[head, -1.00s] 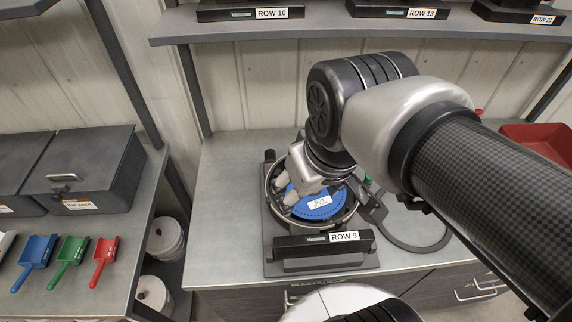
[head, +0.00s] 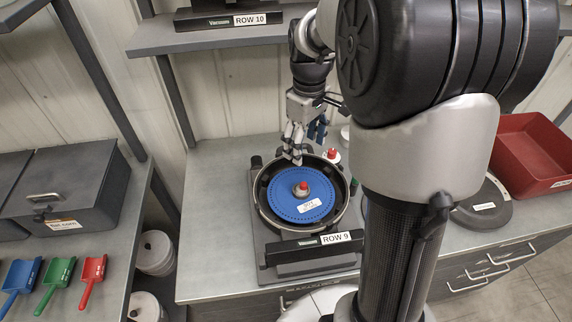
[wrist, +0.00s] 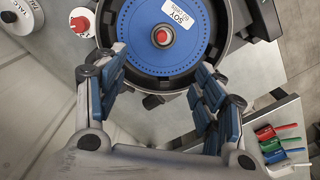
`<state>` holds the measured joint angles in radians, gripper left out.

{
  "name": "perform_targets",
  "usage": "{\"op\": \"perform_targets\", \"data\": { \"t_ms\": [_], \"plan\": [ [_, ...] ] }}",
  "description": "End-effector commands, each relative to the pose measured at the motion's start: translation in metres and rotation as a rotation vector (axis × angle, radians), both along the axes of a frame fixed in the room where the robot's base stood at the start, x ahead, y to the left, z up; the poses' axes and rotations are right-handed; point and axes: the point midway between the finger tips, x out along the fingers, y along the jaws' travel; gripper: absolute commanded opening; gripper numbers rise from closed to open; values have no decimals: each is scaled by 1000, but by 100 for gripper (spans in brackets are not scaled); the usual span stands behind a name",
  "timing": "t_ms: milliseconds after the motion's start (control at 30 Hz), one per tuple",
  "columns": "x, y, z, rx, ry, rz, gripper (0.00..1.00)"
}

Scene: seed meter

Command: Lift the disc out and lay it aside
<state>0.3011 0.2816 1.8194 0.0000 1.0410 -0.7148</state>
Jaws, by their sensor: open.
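The blue disc (head: 287,201) lies flat in the round black housing (head: 268,222) of the Row 9 meter on the bench. It carries a white label, which reads SOY in the wrist view (wrist: 139,47), and a red-tipped hub stands at its centre. My gripper (head: 297,155) is at the back rim of the housing, pointing down, open and empty. In the wrist view its blue-padded fingers (wrist: 160,100) are spread on either side of the disc's near edge. I cannot tell whether they touch anything.
A dark round lid (head: 484,208) lies on the bench at right, near a red bin (head: 535,155). A shelf (head: 195,38) overhangs the back. Colored scoops (head: 57,274) lie on the left bench.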

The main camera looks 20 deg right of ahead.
Motion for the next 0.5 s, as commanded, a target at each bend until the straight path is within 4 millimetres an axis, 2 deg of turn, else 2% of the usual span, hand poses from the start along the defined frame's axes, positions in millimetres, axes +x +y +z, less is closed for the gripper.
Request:
{"op": "perform_targets", "data": {
  "t_ms": [33, 300, 500],
  "plan": [
    [-1, 0, -12, 1, 3, 0, 63],
    [-2, 1, -72, 2, 4, -1, 63],
    [-1, 1, -105, 0, 2, -1, 63]
  ]
}}
